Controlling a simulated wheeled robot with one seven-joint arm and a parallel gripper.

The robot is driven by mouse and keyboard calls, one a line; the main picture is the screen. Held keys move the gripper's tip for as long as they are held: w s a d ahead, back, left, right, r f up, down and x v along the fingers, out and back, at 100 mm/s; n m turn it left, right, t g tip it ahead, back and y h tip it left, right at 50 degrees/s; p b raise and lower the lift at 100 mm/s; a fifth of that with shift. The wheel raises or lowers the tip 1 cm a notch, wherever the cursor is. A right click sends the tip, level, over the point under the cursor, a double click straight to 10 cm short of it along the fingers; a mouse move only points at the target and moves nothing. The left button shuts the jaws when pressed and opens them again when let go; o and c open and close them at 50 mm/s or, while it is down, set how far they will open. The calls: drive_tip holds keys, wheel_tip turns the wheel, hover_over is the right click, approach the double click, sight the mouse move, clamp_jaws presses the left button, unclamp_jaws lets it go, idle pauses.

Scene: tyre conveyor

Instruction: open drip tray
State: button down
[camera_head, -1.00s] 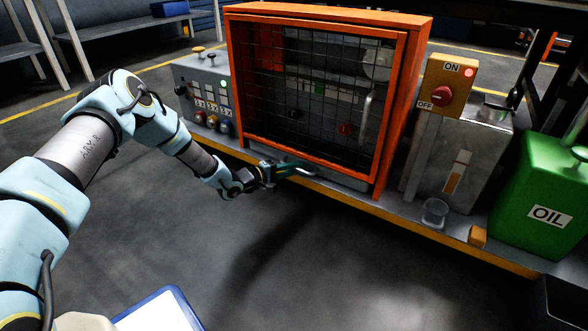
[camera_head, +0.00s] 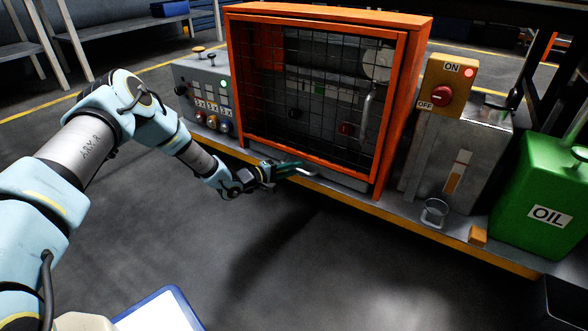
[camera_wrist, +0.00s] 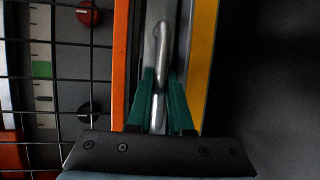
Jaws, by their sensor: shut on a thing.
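The drip tray (camera_head: 345,186) shows as a grey strip low under the orange mesh guard.
The orange mesh guard (camera_head: 412,100) stands just above the tray. A button box (camera_head: 203,90) is at left; an ON/OFF switch box (camera_head: 444,86), clear cup (camera_head: 434,211) and green oil can (camera_head: 545,200) are at right. The floor in front is clear.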

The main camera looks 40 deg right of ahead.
drive_tip(key=s+a+p, duration=0.4)
drive_tip(key=a+p, duration=0.2)
drive_tip(key=a, duration=0.9)
drive_tip(key=shift+a+p, duration=0.25)
drive_tip(key=shift+p, duration=0.15)
drive_tip(key=c, duration=1.1)
unclamp_jaws()
drive_tip(key=p+v, duration=0.3)
drive_tip(key=v, duration=0.7)
drive_tip(key=shift+a, duration=0.4)
